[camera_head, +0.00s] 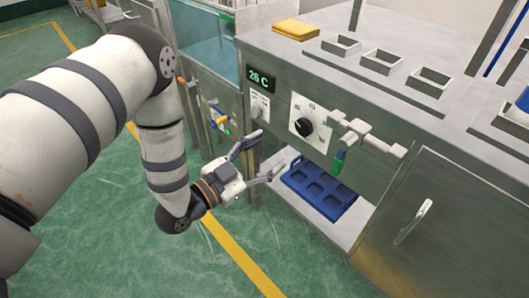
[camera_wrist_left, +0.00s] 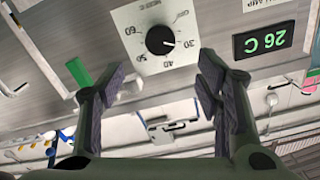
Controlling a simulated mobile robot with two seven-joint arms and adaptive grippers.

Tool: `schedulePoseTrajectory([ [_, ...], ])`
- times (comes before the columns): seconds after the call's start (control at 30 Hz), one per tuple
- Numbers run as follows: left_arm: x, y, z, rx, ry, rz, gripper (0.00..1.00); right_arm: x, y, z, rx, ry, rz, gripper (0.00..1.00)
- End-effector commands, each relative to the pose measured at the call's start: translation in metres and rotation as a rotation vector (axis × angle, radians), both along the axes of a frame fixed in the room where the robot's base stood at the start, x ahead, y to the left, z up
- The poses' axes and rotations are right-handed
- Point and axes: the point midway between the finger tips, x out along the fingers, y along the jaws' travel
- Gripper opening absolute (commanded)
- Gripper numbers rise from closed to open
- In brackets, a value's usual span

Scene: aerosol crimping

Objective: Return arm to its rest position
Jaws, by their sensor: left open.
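My left gripper (camera_head: 262,160) is open and empty in front of the steel machine (camera_head: 390,175), beside its recessed shelf. In the left wrist view its two dark fingers (camera_wrist_left: 158,95) stand apart with nothing between them. The black dial (camera_head: 304,127) on its white scale plate is close by on the machine front, and it also shows above the fingers in the left wrist view (camera_wrist_left: 160,40). The right gripper is not in view.
A blue tray (camera_head: 320,192) with several pockets sits on the recessed shelf. A yellow cloth (camera_head: 296,29) lies on top. Green floor (camera_head: 110,225) is open at lower left.

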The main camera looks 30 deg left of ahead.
Motion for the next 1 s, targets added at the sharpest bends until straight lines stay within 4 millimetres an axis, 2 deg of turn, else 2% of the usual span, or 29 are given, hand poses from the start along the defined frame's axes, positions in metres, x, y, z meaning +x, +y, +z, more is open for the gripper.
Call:
schedulePoseTrajectory([
  [0.3,-0.001,-0.001,-0.003,-0.001,0.019,0.001,0.59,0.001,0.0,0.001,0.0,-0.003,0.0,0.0],
  [0.37,-0.01,-0.004,-0.016,-0.002,0.106,0.006,0.59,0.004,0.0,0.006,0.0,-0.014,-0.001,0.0],
  [0.4,-0.023,-0.008,-0.031,-0.004,0.212,0.015,0.59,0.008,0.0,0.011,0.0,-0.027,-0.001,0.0],
  [0.47,-0.056,-0.012,-0.062,-0.006,0.434,0.042,0.59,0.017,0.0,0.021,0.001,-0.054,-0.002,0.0],
  [0.53,-0.113,-0.014,-0.096,-0.009,0.73,0.097,0.59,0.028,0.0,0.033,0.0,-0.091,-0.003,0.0],
  [0.57,-0.14,-0.013,-0.108,-0.008,0.852,0.128,0.59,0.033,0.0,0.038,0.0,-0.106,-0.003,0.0],
  [0.6,-0.179,-0.011,-0.119,-0.005,1.007,0.172,0.59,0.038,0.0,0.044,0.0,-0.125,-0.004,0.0],
  [0.63,-0.207,-0.009,-0.124,-0.002,1.115,0.208,0.59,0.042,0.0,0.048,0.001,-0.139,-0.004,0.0],
  [0.7,-0.272,-0.003,-0.127,0.01,1.343,0.296,0.59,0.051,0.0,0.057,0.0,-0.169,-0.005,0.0],
  [0.8,-0.345,0.005,-0.118,0.032,1.584,0.415,0.59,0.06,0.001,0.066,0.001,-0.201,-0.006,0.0],
  [0.9,-0.391,0.011,-0.106,0.05,1.731,0.502,0.59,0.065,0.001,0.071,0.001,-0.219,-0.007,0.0],
  [1.0,-0.412,0.013,-0.1,0.06,1.797,0.544,0.59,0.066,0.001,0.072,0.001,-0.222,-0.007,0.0],
])
